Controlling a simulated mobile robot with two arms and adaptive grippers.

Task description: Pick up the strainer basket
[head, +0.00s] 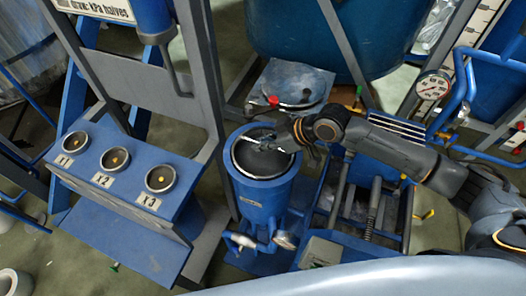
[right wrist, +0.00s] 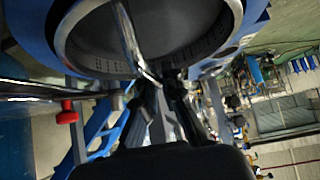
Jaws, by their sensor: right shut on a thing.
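The strainer basket (head: 258,162) is a dark round basket with a metal rim. It sits in the open top of a blue upright cylindrical housing (head: 261,194) in the middle of the head view. In the right wrist view the basket (right wrist: 188,50) shows its perforated wall, with a thin shiny bail handle (right wrist: 130,38) arching across its mouth. My right gripper (head: 277,143) reaches in from the right over the basket's mouth. Its fingers (right wrist: 160,88) are shut on the handle. The basket's lower part is hidden in the housing. My left gripper is not in view.
Behind the housing is a grey plate (head: 291,84) with a red knob. A pressure gauge (head: 433,85) and blue pipes stand at right. A large blue tank is behind.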

